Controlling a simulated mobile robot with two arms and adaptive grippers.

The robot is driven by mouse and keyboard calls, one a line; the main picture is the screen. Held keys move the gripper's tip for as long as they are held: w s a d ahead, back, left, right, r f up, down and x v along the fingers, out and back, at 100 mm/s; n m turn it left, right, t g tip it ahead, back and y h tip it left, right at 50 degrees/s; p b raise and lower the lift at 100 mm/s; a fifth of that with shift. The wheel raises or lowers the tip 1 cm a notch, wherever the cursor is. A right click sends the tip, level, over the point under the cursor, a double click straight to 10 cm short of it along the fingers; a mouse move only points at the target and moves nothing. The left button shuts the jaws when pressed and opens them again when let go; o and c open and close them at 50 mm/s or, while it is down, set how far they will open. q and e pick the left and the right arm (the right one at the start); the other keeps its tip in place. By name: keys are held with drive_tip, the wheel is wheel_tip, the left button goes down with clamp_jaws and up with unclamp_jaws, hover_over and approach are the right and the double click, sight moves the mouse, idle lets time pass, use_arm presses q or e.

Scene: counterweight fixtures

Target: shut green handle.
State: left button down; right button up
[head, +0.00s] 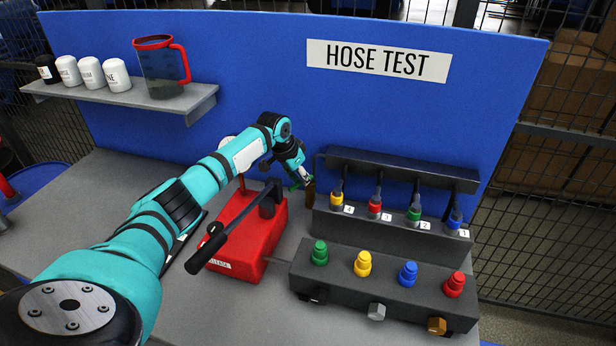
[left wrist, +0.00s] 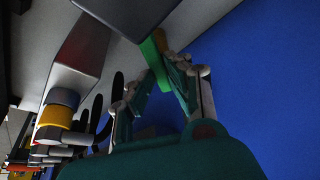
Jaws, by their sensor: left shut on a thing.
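The green handle (left wrist: 153,55) shows as a bright green bar in the left wrist view, beside a dark block. In the head view only a small green piece shows by my fingertips, left of the dark valve rack, mostly hidden by my gripper. My left gripper (head: 302,178) reaches it from above and behind the red pump. In the left wrist view the gripper (left wrist: 168,60) has its two fingers closed together on the green handle. A brown-gold fitting (head: 310,195) sits just right of the fingertips. My right gripper is in neither view.
A red pump (head: 232,225) with a black lever stands under my left arm. A dark rack (head: 395,236) with several numbered hoses is to the right. A dark block (head: 335,275) with coloured caps is in front. A blue HOSE TEST panel (head: 400,110) stands behind.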

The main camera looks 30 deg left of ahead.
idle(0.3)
use_arm(q)
drive_tip(key=c, duration=1.3)
unclamp_jaws()
drive_tip(key=v, duration=1.2)
